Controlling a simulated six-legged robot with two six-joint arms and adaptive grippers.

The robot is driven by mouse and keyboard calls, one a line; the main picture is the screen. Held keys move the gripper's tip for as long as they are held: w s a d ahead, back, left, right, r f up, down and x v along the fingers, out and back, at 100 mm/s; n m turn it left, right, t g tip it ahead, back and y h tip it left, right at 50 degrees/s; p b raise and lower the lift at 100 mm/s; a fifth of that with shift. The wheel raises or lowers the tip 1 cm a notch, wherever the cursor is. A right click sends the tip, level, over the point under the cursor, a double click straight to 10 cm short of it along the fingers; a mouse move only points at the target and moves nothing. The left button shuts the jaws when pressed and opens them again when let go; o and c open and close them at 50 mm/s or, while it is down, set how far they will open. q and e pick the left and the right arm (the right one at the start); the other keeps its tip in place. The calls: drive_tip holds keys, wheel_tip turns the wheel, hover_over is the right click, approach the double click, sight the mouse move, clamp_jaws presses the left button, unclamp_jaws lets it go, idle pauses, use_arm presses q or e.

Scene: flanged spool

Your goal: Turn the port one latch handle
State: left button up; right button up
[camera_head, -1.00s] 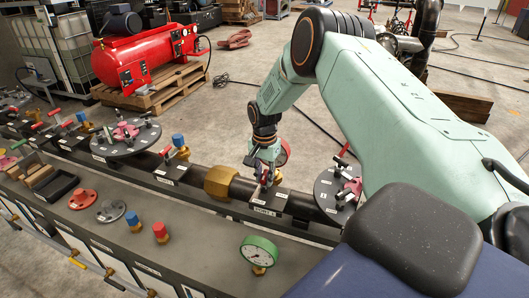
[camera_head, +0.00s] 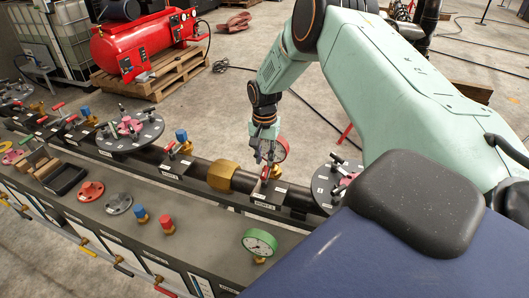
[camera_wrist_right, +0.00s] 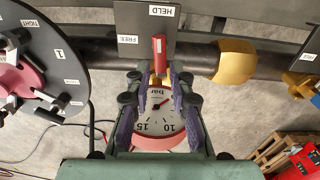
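The red latch handle (camera_wrist_right: 158,46) stands out from a dark plate (camera_wrist_right: 128,20) with labels HELD and FREE in the right wrist view. It lies near the HELD label and points up in that picture. It also shows small in the head view (camera_head: 265,173), just below my right gripper (camera_head: 265,155). In the wrist view my right gripper (camera_wrist_right: 159,84) is open, its fingers apart with purple pads; the handle's lower end lies near the gap between the tips. Contact cannot be told. A red-rimmed gauge (camera_wrist_right: 158,112) shows between the fingers, beyond them. My left gripper is not in view.
A round port disc (camera_head: 325,188) with clamps, marked 1 in the wrist view (camera_wrist_right: 75,50), stands beside the plate. A brass collar (camera_head: 221,175) sits on the pipe on the other side. A green gauge (camera_head: 260,243) and blue and red knobs stand on the bench.

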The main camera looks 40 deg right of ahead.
drive_tip(key=shift+o, duration=0.2)
drive_tip(key=shift+o, duration=0.8)
drive_tip(key=shift+w+r, duration=0.2)
drive_tip(key=shift+o, duration=0.8)
drive_tip(key=shift+w+r+t+b, duration=0.3)
drive_tip(key=shift+w+r+b, duration=0.2)
drive_tip(key=shift+r, duration=0.15)
drive_tip(key=shift+w+r+t+b, duration=0.35)
drive_tip(key=shift+r+b, duration=0.1)
drive_tip(key=shift+r, duration=0.15)
drive_tip(key=w+a+r+m+t+y+b, duration=0.25)
drive_tip(key=w+a+r+t, duration=0.2)
drive_tip(key=a, duration=0.25)
drive_tip(key=n+g+h+b, duration=0.2)
drive_tip(key=n+h, duration=0.1)
drive_tip(key=h, duration=0.2)
approach(265, 172)
drive_tip(key=b+x, duration=0.2)
drive_tip(key=x, duration=0.6)
drive_tip(key=shift+w+f+b, duration=0.1)
drive_tip(key=shift+f+b, duration=0.05)
drive_tip(key=shift+b, duration=0.15)
drive_tip(key=shift+t, duration=0.3)
